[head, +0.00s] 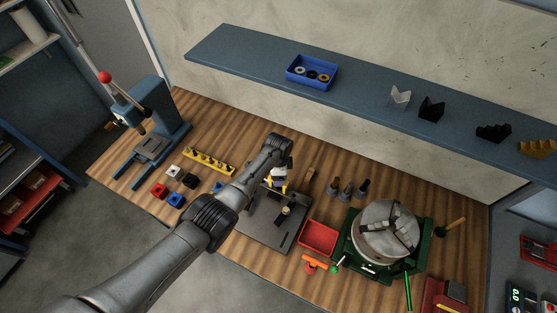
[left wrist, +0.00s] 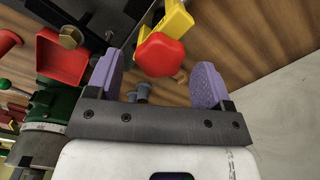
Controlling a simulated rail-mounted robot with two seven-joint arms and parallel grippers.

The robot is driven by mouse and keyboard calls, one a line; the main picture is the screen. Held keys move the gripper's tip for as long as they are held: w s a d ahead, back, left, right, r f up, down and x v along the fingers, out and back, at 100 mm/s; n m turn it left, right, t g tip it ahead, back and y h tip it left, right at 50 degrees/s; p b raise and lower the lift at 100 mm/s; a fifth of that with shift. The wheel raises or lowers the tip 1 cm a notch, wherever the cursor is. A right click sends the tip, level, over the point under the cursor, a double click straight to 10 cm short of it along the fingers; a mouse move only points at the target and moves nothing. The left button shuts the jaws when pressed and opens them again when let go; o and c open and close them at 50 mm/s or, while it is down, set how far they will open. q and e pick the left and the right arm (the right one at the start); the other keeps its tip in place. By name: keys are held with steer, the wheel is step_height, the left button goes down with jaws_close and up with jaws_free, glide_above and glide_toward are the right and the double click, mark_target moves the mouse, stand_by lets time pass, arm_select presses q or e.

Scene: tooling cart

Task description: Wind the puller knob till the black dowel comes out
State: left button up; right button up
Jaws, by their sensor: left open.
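In the left wrist view the red puller knob (left wrist: 160,55) sits on a yellow puller body (left wrist: 177,20). My left gripper (left wrist: 157,77) is open, with one purple finger on each side of the knob and visible gaps to both. I cannot tell how deep the knob lies between the fingertips. In the head view my left gripper (head: 279,172) points down over the dark plate (head: 262,222), with yellow of the puller (head: 271,186) showing beneath it. I cannot make out the black dowel; the gripper and puller block the view there. My right gripper is not in view.
A small brass-topped post (head: 285,211) stands on the plate. A red tray (head: 319,238) and a green-based chuck (head: 386,232) are to the right. Several grey holders (head: 347,191) stand behind. A blue press (head: 160,115) and colored blocks (head: 175,200) are to the left.

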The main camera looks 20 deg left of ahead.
arm_select(q)
step_height(320, 180, up, 12)
steer(key=shift+r+p, duration=0.2)
steer(key=shift+p, duration=0.25)
stand_by(0.5)
